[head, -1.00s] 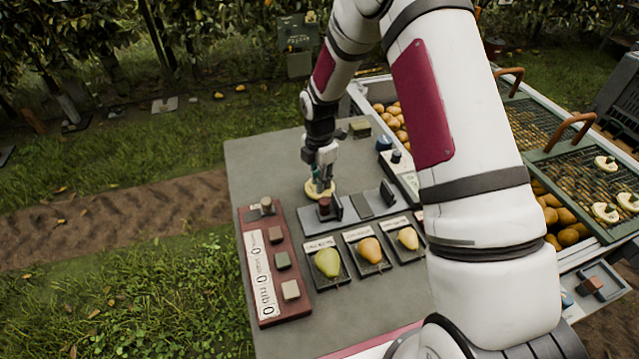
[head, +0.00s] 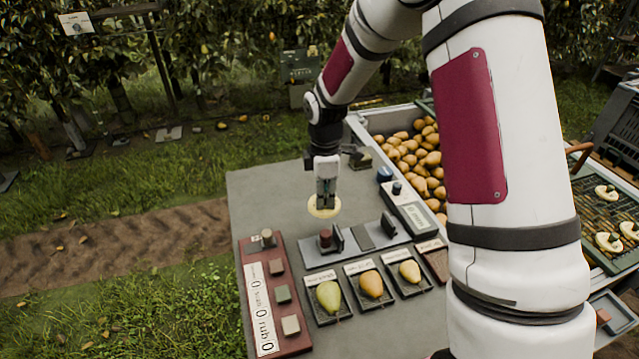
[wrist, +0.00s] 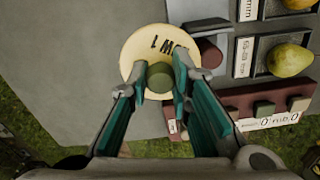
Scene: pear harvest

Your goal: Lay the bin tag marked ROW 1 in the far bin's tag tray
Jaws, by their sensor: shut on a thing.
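The bin tag (head: 323,207) is a round cream disc. My gripper (head: 325,203) is shut on this knob, a finger on either side, and holds the disc over the grey table. The far bin (head: 356,122) holds many pears behind the table's right side; my arm covers part of it. I cannot make out its tag tray.
A plate with a dark red knob (head: 326,239) lies just in front of the tag. Pear sample trays (head: 328,316) and a red counter panel (head: 291,336) are nearer. A scale-like box (head: 412,214) stands to the right. The table's left side (head: 262,205) is clear.

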